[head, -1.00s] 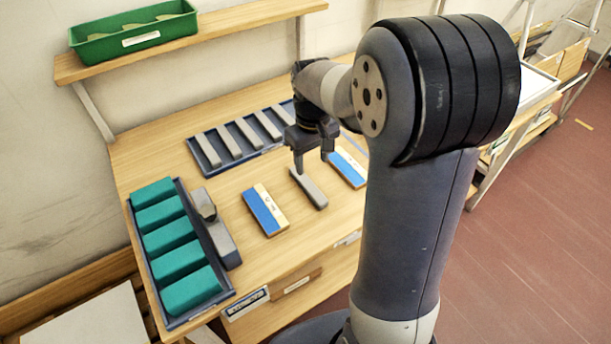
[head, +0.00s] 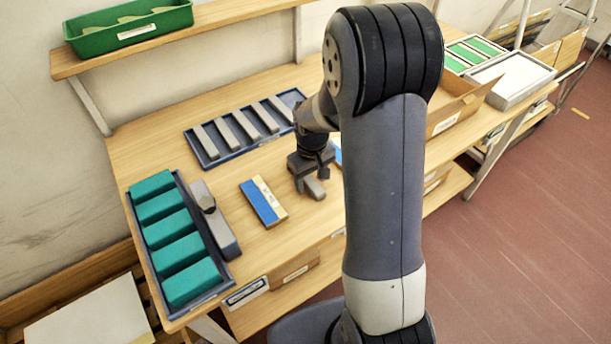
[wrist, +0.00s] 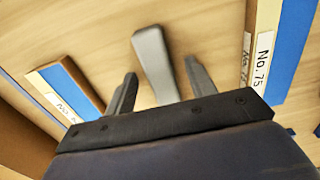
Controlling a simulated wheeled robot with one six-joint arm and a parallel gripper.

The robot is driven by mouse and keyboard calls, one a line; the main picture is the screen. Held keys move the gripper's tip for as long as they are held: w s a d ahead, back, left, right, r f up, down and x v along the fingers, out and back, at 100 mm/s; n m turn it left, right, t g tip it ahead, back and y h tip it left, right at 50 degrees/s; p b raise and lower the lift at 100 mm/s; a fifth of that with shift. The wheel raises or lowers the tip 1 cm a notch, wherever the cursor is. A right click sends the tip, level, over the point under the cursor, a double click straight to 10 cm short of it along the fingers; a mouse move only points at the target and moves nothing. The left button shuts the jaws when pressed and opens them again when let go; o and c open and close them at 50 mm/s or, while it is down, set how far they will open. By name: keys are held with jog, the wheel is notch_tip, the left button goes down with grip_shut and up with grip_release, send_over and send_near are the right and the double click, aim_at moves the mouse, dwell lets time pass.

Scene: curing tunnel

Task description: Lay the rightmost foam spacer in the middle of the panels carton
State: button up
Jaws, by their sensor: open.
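A loose grey bar (head: 315,187), which looks like a foam spacer, lies flat on the wooden table between two blue-and-cream boxes. My gripper (head: 312,178) is over it and hides most of it in the head view. In the wrist view the grey bar (wrist: 155,62) lies between my gripper's two open fingers (wrist: 161,84), with bare wood showing on each side; how far below it sits I cannot tell. An open brown carton (head: 447,122) with a raised flap stands at the right, perhaps the panels carton; my arm partly hides it and its inside is unclear.
A blue tray (head: 238,153) holds several similar grey bars. A dark tray (head: 192,312) holds teal blocks, beside a grey tool (head: 216,220). One blue-and-cream box (head: 263,203) is left of my gripper. Green panels (head: 478,48) and a white-topped box (head: 512,77) are at the right.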

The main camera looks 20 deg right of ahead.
jog(key=shift+c, duration=0.5)
jog(key=c, duration=1)
